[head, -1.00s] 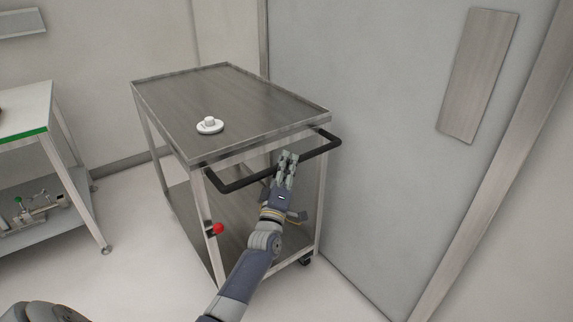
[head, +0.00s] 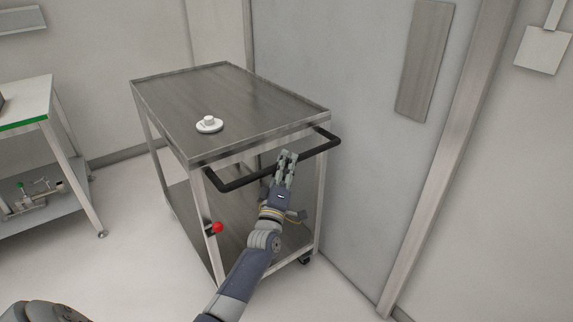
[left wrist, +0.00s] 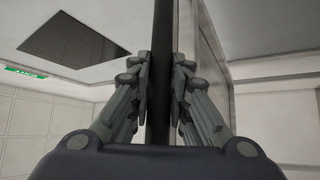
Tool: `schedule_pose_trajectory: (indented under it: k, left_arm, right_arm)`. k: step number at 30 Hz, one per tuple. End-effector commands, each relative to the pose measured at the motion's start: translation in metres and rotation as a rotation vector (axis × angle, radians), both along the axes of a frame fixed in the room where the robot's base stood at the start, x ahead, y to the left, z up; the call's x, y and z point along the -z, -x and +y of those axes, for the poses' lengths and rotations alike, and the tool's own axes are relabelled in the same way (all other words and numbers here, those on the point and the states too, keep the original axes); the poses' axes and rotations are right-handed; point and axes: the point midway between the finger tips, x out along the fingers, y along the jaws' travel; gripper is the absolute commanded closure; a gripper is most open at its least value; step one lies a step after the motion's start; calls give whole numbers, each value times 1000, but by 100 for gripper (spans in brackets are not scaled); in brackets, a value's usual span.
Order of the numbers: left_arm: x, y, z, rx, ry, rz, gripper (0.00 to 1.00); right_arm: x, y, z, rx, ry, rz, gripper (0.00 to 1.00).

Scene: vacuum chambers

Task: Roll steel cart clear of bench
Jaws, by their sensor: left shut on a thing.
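The steel cart (head: 255,100) stands in the middle of the head view, with a flat top, a lower shelf and castors. Its black push handle (head: 235,184) runs across the near end. My left gripper (head: 285,160) is shut on the handle, right of its middle. In the left wrist view the fingers (left wrist: 160,85) close on both sides of the dark handle bar (left wrist: 161,40). The bench (head: 28,100), with a green front edge, stands at the left, partly out of frame. A strip of floor shows between bench and cart. My right gripper is not in view.
A small white round piece (head: 209,124) sits on the cart top. A red knob (head: 217,228) is on the cart's near left leg. The grey wall panel (head: 350,100) is close on the cart's right. Open floor (head: 120,265) lies at the left front.

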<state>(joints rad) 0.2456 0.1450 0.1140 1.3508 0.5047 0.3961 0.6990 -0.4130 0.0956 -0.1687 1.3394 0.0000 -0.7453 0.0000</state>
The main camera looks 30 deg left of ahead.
Motion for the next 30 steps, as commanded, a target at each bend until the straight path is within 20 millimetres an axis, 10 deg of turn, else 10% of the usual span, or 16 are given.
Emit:
schedule_pose_trajectory:
  k: [5, 6, 9, 22, 30]
  left_arm:
    - [6, 0, -5, 7, 3, 9, 100]
    - [6, 0, -5, 7, 3, 9, 80]
    - [5, 0, -5, 7, 3, 8, 62]
    - [6, 6, -4, 4, 2, 4, 62]
    - [25, 47, -17, 4, 3, 7, 62]
  right_arm:
    - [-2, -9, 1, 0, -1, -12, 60]
    - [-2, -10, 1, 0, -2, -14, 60]
    - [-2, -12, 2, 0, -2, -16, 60]
    - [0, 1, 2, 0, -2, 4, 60]
    - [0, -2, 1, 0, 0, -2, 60]
